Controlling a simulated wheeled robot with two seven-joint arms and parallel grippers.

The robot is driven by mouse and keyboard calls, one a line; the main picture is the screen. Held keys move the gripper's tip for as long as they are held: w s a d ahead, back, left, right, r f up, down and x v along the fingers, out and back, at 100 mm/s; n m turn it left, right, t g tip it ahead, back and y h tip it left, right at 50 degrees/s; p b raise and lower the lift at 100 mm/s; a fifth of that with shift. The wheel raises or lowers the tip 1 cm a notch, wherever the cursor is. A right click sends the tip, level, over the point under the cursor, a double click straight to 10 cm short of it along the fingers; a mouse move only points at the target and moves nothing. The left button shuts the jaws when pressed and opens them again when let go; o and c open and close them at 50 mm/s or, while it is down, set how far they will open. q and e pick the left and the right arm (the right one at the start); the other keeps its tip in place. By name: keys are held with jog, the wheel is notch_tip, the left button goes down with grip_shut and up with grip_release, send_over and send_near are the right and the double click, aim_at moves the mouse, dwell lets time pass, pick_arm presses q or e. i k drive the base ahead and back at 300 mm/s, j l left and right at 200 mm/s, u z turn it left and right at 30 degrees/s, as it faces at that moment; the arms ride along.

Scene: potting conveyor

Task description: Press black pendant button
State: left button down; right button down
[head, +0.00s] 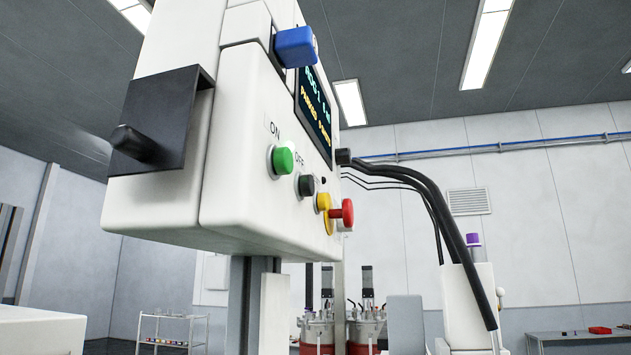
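A white control box (240,170) hangs large in the middle of the head view, seen from below and at an angle. On its slanted face, a black button (306,186) sits under the "OFF" label. A green button (283,159) under "ON" is to its left, and a red mushroom button (342,213) on a yellow base (325,211) is to its right. A dark screen (314,108) with lit text is above them, partly cut off by the steep angle. Neither of my grippers shows, and nothing is touching the black button.
A black bracket (165,125) with a knob juts from the box's left side, and a blue block (296,46) from its top. Thick black cables (430,190) curve away right.

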aim_at(306, 183)
jog(key=l+u, duration=0.2)
jog(key=u, duration=0.3)
jog(key=l+u, duration=0.25)
jog(key=u, duration=0.2)
jog(key=l+u, duration=0.2)
jog(key=u, duration=0.3)
jog(key=k+l+u, duration=0.2)
jog(key=k+l, duration=0.25)
jog(key=l, duration=0.3)
jog(key=k+l+u, duration=0.25)
jog(key=k+l, duration=0.3)
jog(key=l, duration=0.15)
